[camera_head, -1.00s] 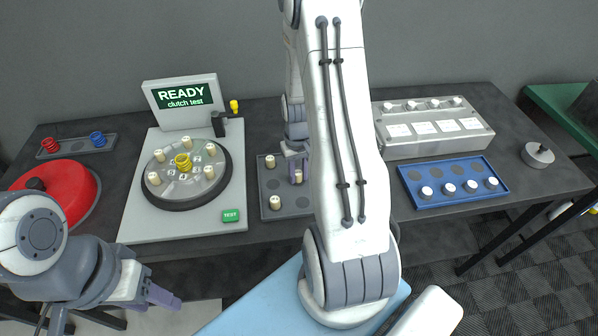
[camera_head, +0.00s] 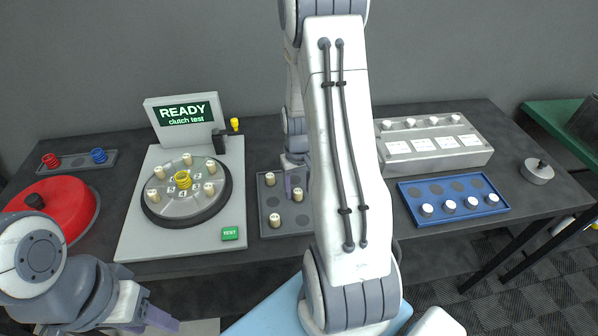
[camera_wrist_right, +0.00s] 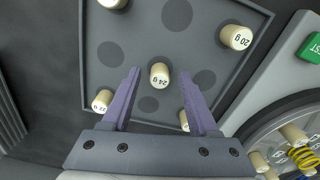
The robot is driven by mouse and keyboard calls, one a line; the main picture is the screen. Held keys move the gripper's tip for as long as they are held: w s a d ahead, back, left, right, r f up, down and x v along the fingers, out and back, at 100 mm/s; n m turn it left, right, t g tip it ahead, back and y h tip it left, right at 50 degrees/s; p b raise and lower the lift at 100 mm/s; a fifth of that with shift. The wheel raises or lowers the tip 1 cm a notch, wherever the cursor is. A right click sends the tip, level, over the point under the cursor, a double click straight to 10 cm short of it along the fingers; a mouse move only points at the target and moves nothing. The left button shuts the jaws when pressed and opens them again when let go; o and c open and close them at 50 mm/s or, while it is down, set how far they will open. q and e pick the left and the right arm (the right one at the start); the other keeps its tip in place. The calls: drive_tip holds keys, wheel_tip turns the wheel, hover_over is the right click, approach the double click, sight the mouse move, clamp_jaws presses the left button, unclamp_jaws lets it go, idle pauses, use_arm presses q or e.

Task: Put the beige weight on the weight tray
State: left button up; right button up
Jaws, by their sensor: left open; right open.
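The grey weight tray (camera_head: 303,220) lies in the middle of the table, and beige weights stand on it. One beige weight marked 24 g (camera_wrist_right: 159,76) stands upright on the tray, between the spread fingers of my right gripper (camera_wrist_right: 160,78) in the right wrist view. My right gripper is open, with a gap on both sides of this weight. A weight marked 20 g (camera_wrist_right: 236,37) stands near the tray's edge. My left gripper (camera_head: 162,314) is open and empty at the lower left.
The clutch tester (camera_head: 130,235) stands left of the tray, with several beige weights and a yellow spring (camera_head: 183,180) on its disc. A blue tray (camera_head: 457,213) with white-topped weights and a grey box (camera_head: 435,158) stand right. A red round housing (camera_head: 50,205) is far left.

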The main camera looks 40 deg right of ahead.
sight(299, 192)
wheel_tip(299, 192, up, 10)
drive_tip(key=shift+r+b, duration=0.25)
drive_tip(key=shift+b, duration=0.2)
drive_tip(key=s+a+r+n, duration=0.1)
drive_tip(key=a+r+n, duration=0.1)
drive_tip(key=a, duration=0.7)
drive_tip(key=a+r+n, duration=0.2)
drive_tip(key=a+n, duration=0.1)
drive_tip(key=a, duration=0.5)
drive_tip(key=s+a+r+n+y, duration=0.1)
drive_tip(key=s+a+n, duration=0.5)
drive_tip(key=s+a, duration=0.7)
drive_tip(key=shift+s+a+r, duration=0.25)
drive_tip(key=shift+s+a, duration=0.1)
drive_tip(key=shift+s, duration=0.7)
idle(1.3)
